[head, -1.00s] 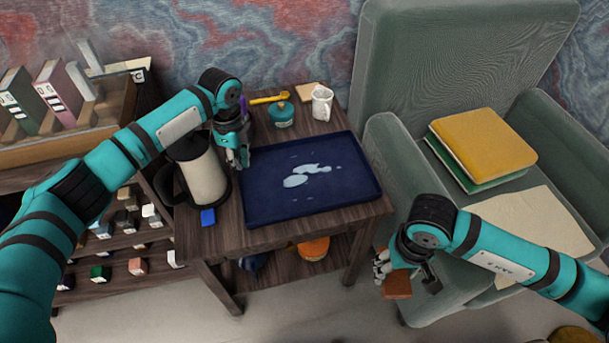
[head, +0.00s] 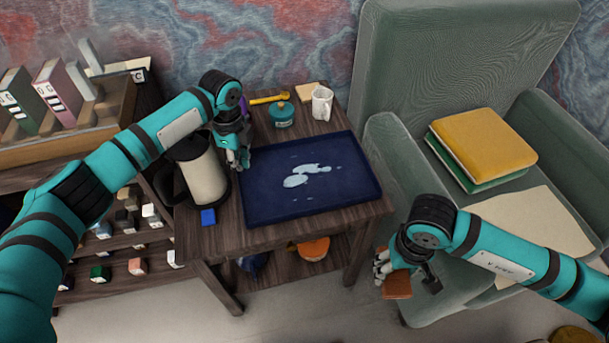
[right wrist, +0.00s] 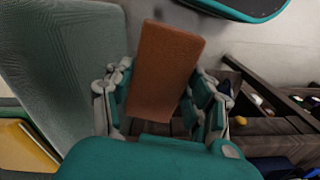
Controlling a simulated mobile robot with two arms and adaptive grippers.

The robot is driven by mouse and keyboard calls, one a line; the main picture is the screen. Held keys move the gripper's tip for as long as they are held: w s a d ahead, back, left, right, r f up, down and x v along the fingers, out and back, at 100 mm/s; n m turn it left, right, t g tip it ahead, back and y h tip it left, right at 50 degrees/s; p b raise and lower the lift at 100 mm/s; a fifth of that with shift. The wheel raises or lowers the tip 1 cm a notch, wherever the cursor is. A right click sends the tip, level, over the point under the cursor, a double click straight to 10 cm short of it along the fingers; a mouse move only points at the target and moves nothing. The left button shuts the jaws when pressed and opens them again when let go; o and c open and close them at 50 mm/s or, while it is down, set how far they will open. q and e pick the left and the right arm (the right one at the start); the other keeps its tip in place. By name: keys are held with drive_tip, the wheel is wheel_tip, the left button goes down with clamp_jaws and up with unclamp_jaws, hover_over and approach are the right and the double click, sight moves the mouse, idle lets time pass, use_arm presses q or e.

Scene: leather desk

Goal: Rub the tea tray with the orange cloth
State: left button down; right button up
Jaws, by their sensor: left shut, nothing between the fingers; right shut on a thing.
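The tea tray (head: 350,196) is dark blue and lies flat on the small wooden table in the head view. Pale wet-looking blotches (head: 297,181) and small specks mark its middle. The orange cloth (head: 397,285) looks like a folded, brownish-orange block. My right gripper (head: 384,268) is shut on it, right of and below the table in the head view, apart from the tray. The cloth (right wrist: 162,70) also shows between the fingers in the right wrist view. My left gripper (head: 238,160) is shut and empty at the tray's upper left corner.
A green armchair (head: 440,90) stands right of the table.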

use_arm(q)
drive_tip(key=shift+f, duration=0.65)
use_arm(e)
drive_tip(key=shift+f, duration=0.1)
